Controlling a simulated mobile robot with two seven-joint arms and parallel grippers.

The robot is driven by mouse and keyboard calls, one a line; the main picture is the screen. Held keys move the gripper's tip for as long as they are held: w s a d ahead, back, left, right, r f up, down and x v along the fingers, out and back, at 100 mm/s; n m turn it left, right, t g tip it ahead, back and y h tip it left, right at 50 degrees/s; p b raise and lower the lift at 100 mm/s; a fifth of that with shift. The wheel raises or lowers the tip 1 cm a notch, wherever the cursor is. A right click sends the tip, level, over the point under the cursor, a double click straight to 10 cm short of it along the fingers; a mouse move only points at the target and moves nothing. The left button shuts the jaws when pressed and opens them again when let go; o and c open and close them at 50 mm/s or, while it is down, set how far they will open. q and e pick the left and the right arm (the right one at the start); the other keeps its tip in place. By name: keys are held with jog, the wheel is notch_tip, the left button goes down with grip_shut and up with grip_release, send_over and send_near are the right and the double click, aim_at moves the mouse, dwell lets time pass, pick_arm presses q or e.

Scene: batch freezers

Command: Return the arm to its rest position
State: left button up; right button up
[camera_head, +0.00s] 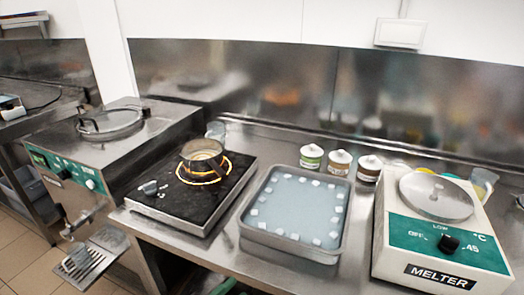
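Neither of my arms nor grippers shows in the head view, so their pose cannot be seen. On the steel counter (262,245), a small pot (203,152) sits on the glowing ring of a black hot plate (180,208). A rectangular metal tray (290,246) with a pale surface and several small white cubes stands to its right.
A white melter (430,275) with a round lid stands at the right. Several small lidded jars (340,162) stand behind the tray. A batch freezer (60,165) with a spout and drip tray (92,262) is at the left. Tiled floor shows at lower left.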

pick_arm(q)
jog(key=s+a+f+n+g+y, duration=0.2)
jog(key=s+a+f+n+y, duration=0.4)
jog(key=s+f+n, duration=0.3)
jog(key=s+a+f+n+g+y, duration=0.3)
jog(key=s+a+f+n+y, duration=0.3)
jog(key=s, duration=0.8)
notch_tip(320, 180, down, 4)
jog(key=a+n, duration=0.1)
jog(key=n, duration=0.2)
jog(key=shift+s+a+f+n+p, duration=0.2)
jog(key=shift+s+a+n+p, duration=0.1)
jog(key=shift+s+n, duration=0.1)
jog(key=shift+d, duration=0.15)
